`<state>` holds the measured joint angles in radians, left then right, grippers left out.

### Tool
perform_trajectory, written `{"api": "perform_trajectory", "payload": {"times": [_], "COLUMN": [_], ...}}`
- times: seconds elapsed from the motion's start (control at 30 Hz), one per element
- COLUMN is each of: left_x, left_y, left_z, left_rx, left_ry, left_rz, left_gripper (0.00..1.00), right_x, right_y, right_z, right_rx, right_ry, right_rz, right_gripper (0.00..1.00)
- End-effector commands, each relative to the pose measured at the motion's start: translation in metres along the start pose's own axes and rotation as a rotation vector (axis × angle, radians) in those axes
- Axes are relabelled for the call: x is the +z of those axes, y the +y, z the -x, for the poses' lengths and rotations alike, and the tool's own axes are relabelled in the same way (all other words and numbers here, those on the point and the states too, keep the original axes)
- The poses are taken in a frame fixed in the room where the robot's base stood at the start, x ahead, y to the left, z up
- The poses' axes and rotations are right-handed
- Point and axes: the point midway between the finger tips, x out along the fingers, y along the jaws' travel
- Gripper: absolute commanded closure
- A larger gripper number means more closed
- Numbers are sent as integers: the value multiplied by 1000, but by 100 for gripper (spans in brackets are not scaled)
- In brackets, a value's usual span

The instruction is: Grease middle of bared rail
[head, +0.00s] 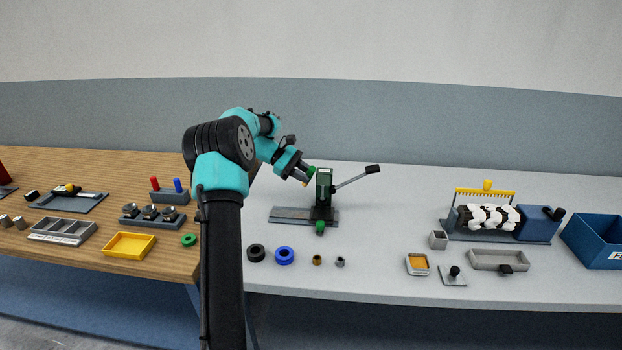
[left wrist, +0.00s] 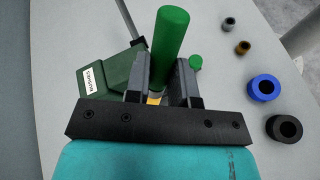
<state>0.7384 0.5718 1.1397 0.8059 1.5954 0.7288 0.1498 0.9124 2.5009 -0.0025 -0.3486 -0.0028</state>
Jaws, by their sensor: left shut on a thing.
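My left gripper (head: 304,178) is shut on a green-handled tool (left wrist: 170,45), with a little yellow showing between the fingers in the left wrist view. In the head view the gripper holds the tool above the back left of a green press-like unit (head: 324,185), labelled "BUSHES" in the wrist view. The unit stands on a flat grey rail or plate (head: 288,214), bare along its left part. The gripper is clear of the rail in the head view. The tool's lower end is mostly hidden by the gripper. My right gripper is not in view.
A lever (head: 358,178) sticks out right of the green unit, and a green knob (head: 320,227) sits at its front. Black (head: 256,253) and blue (head: 285,255) rings and small bushes lie in front. A tin with amber filling (head: 418,264) is further right.

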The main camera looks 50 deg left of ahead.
Motion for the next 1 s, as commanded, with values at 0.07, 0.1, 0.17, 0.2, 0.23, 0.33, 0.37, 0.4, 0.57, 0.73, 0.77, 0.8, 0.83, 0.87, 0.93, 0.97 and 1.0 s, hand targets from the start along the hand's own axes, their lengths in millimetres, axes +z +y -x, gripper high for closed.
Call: {"api": "perform_trajectory", "payload": {"times": [0.07, 0.1, 0.17, 0.2, 0.23, 0.33, 0.37, 0.4, 0.57, 0.73, 0.77, 0.8, 0.83, 0.87, 0.93, 0.97, 1.0], "left_x": [0, 0, -1, -2, -2, -7, -9, -12, -25, -36, -38, -39, -40, -41, -42, -42, -42], "left_y": [0, 0, 0, -1, -1, -3, -4, -5, -11, -16, -17, -18, -18, -18, -19, -19, -19], "left_z": [0, 0, -1, -2, -2, -4, -5, -7, -14, -19, -20, -21, -22, -22, -22, -22, -22], "left_rx": [-1, -1, -1, -1, -2, -2, -2, -2, -2, -2, -2, -2, -2, -2, -2, -2, -2], "left_ry": [0, 0, 0, 0, 0, 0, 0, 0, 0, 1, 1, 1, 1, 1, 1, 1, 1], "left_rz": [0, 0, 0, 0, 0, 0, 0, 1, 1, 1, 0, 0, 0, 0, -1, -1, -1], "left_gripper": [100, 100, 100, 100, 100, 100, 100, 100, 100, 100, 100, 100, 100, 100, 100, 100, 100], "right_x": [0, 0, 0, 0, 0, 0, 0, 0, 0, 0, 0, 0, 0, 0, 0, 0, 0], "right_y": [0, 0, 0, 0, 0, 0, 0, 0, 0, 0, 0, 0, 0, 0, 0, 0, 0], "right_z": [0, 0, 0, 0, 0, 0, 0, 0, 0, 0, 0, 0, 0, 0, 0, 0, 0], "right_rx": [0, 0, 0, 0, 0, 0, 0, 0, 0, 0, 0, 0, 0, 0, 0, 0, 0], "right_ry": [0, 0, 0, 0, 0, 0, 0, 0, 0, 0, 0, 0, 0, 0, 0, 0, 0], "right_rz": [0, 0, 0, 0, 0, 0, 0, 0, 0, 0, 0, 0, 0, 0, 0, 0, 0], "right_gripper": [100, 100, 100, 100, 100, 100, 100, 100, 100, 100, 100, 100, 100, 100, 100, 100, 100]}}
